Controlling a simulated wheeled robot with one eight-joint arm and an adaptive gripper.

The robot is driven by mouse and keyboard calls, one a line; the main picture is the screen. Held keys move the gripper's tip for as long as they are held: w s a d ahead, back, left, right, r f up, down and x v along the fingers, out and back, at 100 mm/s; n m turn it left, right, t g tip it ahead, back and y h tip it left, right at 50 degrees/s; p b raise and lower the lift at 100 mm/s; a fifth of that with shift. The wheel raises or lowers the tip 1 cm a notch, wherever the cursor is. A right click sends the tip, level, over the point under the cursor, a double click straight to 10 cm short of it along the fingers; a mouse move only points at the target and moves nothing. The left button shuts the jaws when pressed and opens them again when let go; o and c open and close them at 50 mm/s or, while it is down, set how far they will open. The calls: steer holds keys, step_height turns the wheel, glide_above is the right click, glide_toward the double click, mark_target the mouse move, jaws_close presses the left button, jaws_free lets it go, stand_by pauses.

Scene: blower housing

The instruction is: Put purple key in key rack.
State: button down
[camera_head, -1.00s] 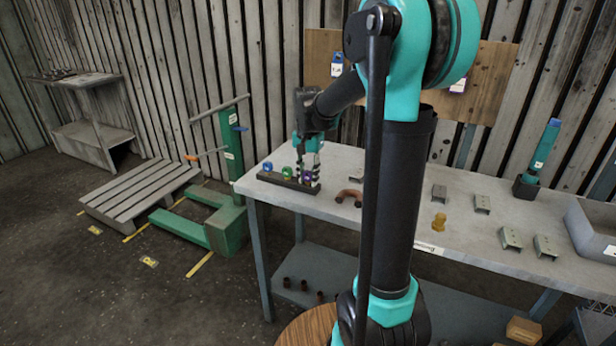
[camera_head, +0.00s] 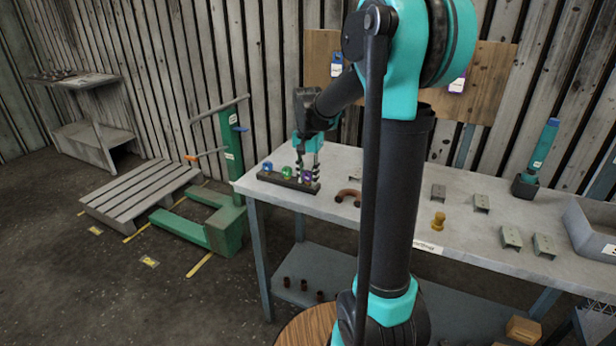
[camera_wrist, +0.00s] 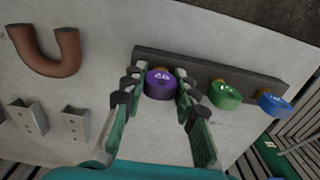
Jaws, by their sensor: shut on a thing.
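The purple key (camera_wrist: 161,84) has a round purple head with white marking and stands at one end of the dark key rack (camera_wrist: 200,66). My gripper (camera_wrist: 160,92) is shut on the purple key, with a finger at each side of its head. The head view shows my gripper (camera_head: 307,172) above the right end of the rack (camera_head: 277,180), with the purple key (camera_head: 307,176) between the fingers. A green key (camera_wrist: 225,94) and a blue key (camera_wrist: 273,104) stand in the rack beside it. The purple key's lower part is hidden.
A brown U-shaped pipe (camera_head: 348,197) lies right of the rack. Several metal brackets (camera_head: 511,238), a yellow knob-like piece (camera_head: 438,221) and a grey bin (camera_head: 595,230) are farther right on the table (camera_head: 400,232). A board (camera_head: 490,90) hangs behind.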

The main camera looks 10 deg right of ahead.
steer(key=shift+s+f, duration=0.2)
steer(key=shift+f, duration=0.15)
